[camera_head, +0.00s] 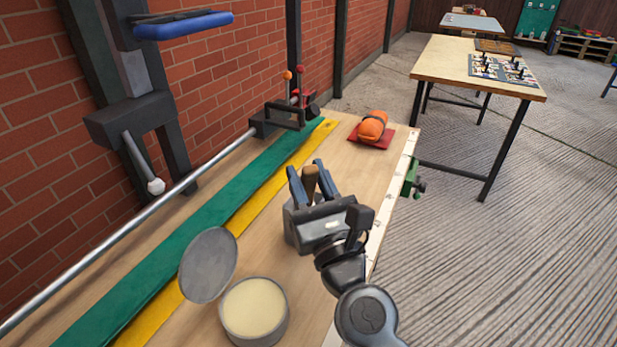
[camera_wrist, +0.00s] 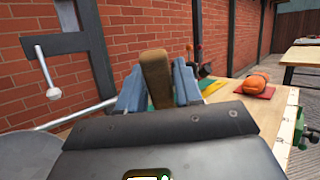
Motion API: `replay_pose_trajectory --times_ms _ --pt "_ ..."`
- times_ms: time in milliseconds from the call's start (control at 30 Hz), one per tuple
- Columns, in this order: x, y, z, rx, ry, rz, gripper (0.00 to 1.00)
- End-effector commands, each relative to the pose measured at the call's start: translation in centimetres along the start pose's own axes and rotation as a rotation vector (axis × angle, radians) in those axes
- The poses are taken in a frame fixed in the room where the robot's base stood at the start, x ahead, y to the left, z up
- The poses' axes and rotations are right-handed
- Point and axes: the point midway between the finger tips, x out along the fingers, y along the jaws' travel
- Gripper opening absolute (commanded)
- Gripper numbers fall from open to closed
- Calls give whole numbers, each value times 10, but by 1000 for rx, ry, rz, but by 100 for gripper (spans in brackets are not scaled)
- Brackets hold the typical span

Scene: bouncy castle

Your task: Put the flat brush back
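My gripper (camera_head: 308,178) is above the wooden bench, with its two blue fingers pointing away from me. A brown wooden piece, seemingly the handle of the flat brush (camera_head: 310,183), stands between the fingers. In the wrist view the brown piece (camera_wrist: 157,78) fills the gap between the fingers (camera_wrist: 158,88), which appear closed against its sides. No bristles show; the rest of the brush is hidden behind the gripper body.
An open round tin (camera_head: 254,308) with cream contents and its grey lid (camera_head: 208,264) are at the near end of the bench (camera_head: 283,240). An orange bundle (camera_head: 372,126) lies on a red mat at the far end. A metal rail (camera_head: 110,240) runs along the brick wall.

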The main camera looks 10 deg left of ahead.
Motion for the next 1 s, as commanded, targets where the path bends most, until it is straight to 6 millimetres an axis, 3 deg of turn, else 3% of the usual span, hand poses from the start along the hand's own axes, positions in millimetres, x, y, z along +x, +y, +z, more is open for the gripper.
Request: replay_pose_trajectory --times_ms 200,467,667,700,1000 --pt "0 0 1 0 0 0 55" --pt "1 0 2 0 0 0 55" --pt "6 -2 18 0 0 -1 55" --pt "-7 -1 9 0 2 -1 55" --pt "-74 -1 8 0 1 -1 55"
